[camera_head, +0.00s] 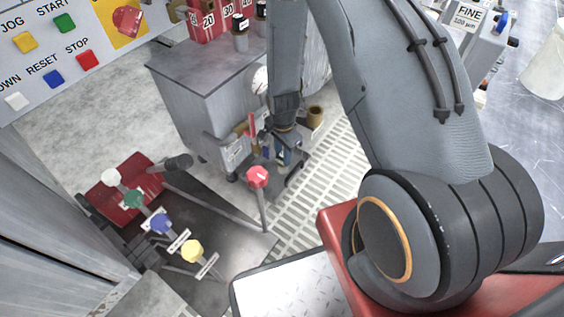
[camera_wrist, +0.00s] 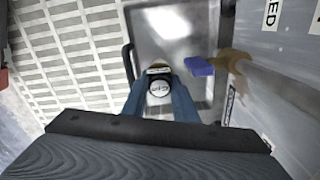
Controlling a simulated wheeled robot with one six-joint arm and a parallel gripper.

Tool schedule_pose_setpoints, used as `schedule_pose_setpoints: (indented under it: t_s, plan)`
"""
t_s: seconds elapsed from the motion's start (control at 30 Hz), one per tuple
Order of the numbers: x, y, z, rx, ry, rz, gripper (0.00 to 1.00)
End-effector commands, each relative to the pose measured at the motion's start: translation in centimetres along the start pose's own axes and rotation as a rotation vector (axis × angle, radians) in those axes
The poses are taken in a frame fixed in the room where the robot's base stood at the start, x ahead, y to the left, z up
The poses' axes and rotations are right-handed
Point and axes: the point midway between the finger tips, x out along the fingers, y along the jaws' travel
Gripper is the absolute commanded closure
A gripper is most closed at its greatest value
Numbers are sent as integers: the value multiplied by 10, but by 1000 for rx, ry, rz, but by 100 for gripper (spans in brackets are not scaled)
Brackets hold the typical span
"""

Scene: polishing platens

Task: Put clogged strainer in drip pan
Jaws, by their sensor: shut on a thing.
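My gripper (camera_wrist: 160,92) is shut on a small round piece with a dark and pale face and a brown edge, apparently the clogged strainer (camera_wrist: 159,86). Its blue fingers stand on both sides of the piece. In the head view my gripper (camera_head: 284,154) hangs low beside the grey cabinet, and the held piece is too small to make out. A grey metal tray, apparently the drip pan (camera_wrist: 178,30), lies beyond the fingers in the wrist view, with a dark handle at its left. In the head view the pan (camera_head: 283,190) is partly hidden. I cannot tell the gap between piece and pan.
A brass fitting (camera_wrist: 234,62) with a blue lever (camera_wrist: 199,66) sticks out from the cabinet (camera_head: 200,85), right of the fingers in the wrist view. A red-knobbed lever (camera_head: 258,178) rises at the front.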

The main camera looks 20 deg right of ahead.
Motion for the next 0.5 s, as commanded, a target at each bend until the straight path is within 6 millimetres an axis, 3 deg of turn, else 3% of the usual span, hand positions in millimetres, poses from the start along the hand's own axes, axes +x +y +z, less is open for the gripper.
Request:
schedule_pose_setpoints:
  t_s: [0.2,0.5]
  plan:
    - [30,0,0,0,0,1,99]
    - [32,0,0,-1,0,0,99]
